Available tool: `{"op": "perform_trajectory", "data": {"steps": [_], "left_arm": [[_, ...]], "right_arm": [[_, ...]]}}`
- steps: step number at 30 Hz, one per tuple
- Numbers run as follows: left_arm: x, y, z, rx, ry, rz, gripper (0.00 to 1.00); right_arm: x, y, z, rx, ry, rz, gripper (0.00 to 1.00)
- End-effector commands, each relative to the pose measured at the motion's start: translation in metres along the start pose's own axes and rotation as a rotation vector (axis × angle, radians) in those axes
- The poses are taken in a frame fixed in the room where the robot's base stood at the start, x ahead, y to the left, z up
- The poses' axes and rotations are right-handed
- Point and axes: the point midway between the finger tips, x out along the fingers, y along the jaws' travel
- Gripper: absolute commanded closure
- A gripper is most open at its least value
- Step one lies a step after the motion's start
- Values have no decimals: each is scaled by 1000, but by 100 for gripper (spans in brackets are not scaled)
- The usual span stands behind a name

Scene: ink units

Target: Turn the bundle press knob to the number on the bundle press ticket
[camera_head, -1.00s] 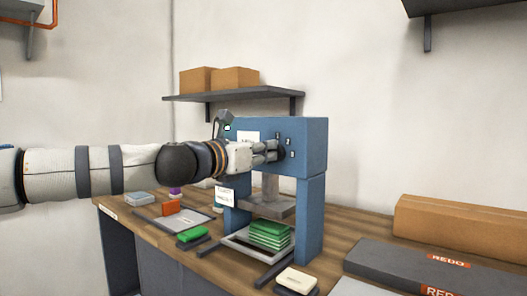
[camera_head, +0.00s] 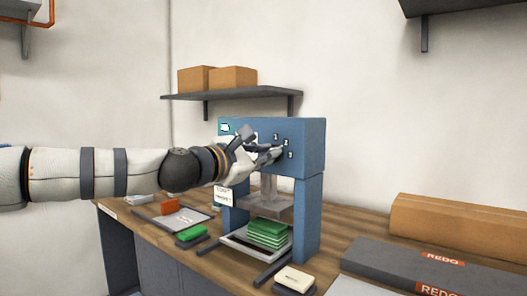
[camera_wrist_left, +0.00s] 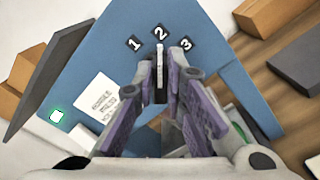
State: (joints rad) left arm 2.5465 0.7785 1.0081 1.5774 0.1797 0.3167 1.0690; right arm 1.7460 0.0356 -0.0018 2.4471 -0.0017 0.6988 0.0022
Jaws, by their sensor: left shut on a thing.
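The blue bundle press (camera_head: 308,140) stands on the workbench, with number labels 1, 2 and 3 on its upper face. My left gripper (camera_wrist_left: 160,75) is shut on the dark knob (camera_wrist_left: 159,62) there. The knob's white line points at the label 2 (camera_wrist_left: 160,33) in the left wrist view, between label 1 (camera_wrist_left: 134,43) and label 3 (camera_wrist_left: 186,44). A white printed card (camera_wrist_left: 105,106) is on the press face; its text is too blurred to read. Another small white card (camera_head: 224,195) hangs at the press's left leg, also unreadable. My right gripper is not in view.
Green bundles (camera_head: 268,231) are stacked under the press plate. Long boxes (camera_head: 450,222) fill the right side. A shelf (camera_head: 232,95) with cartons is behind.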

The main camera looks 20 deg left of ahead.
Motion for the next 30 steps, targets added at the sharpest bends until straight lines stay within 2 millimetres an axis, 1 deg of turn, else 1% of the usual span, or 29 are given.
{"op": "perform_trajectory", "data": {"steps": [9, 18, 24, 30], "left_arm": [[0, -2, 0, 298, 0, 1, 100], [0, -5, -1, 556, 0, 1, 100], [0, -6, -2, 683, 0, 1, 100], [0, -7, -3, 766, 0, 0, 100]], "right_arm": [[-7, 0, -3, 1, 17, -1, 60], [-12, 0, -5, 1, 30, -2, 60], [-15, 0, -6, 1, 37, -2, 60], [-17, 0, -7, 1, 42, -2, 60]]}}
